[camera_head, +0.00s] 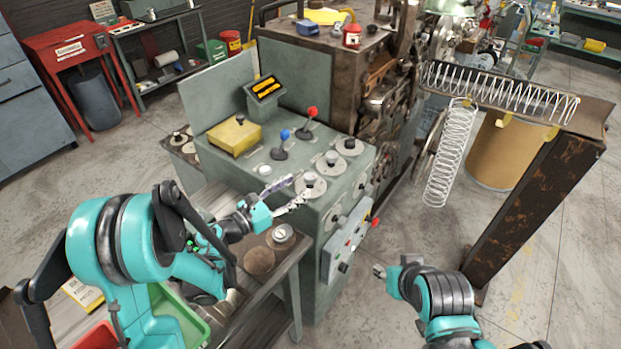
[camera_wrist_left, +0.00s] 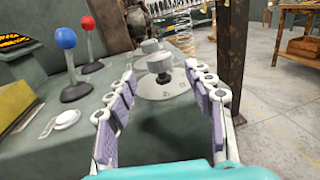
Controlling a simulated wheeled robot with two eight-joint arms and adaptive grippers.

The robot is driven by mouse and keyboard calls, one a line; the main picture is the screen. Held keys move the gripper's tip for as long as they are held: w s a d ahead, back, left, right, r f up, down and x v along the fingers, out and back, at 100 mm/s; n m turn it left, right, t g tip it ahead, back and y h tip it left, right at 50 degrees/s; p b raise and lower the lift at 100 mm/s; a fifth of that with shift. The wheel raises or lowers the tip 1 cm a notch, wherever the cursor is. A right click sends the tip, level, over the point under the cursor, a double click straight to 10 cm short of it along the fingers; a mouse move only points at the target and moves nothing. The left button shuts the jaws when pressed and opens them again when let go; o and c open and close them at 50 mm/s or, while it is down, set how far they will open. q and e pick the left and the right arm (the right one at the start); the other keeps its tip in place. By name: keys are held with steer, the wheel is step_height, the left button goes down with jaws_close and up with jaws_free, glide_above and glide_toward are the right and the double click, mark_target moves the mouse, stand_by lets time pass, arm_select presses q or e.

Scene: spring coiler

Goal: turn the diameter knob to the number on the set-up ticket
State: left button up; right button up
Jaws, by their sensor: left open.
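The grey coiler console (camera_head: 245,165) carries several round knobs on pale dials. The nearest knob (camera_head: 310,180) is just ahead of my left gripper (camera_head: 297,190), which is open and empty above the console's front edge. In the left wrist view a knob (camera_wrist_left: 159,64) stands beyond and between the open fingertips (camera_wrist_left: 160,77), apart from them as far as I can tell. Two more knobs (camera_head: 332,160) and (camera_head: 350,146) sit behind. Dial numbers are too small to read, and I cannot tell which is the diameter knob. No set-up ticket is legible. My right gripper (camera_head: 379,271) hangs right of the console.
A blue-knobbed lever (camera_head: 280,150) and a red-knobbed lever (camera_head: 307,120) rise behind the knobs. A yellow block (camera_head: 236,134) and a tilted display (camera_head: 266,88) are farther back. A rusty stand (camera_head: 535,215) holds coiled springs (camera_head: 495,90) at right. Floor between console and stand is open.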

mark_target(311, 183)
arm_select(q)
steer(key=x, duration=0.6)
steer(key=shift+w+d+b, duration=0.15)
steer(key=shift+d+b, duration=0.05)
steer(key=shift+b, duration=0.2)
steer(key=c, duration=1.2)
steer(key=shift+n+t+y, duration=0.3)
steer(key=shift+n+t, duration=0.1)
steer(key=n+t+y+b, duration=0.1)
steer(key=y, duration=0.1)
steer(key=n+t+y+b, duration=0.1)
steer(key=n+t+y, duration=0.1)
steer(key=shift+d+n+y, duration=0.15)
steer(key=shift+n+y, duration=0.15)
steer(key=shift+y, duration=0.1)
steer(key=n+t+y, duration=0.1)
steer(key=y, duration=0.1)
steer(key=n+y+b, duration=0.1)
steer(key=n+y, duration=0.1)
steer(key=shift+t+y, duration=0.3)
steer(key=shift+t, duration=0.1)
steer(key=shift+a+n+y+b, duration=0.2)
steer(key=shift+n+y+b, duration=0.15)
steer(key=shift+n+y, duration=1.15)
steer(key=shift+r+y, duration=0.1)
steer(key=shift+y, duration=0.5)
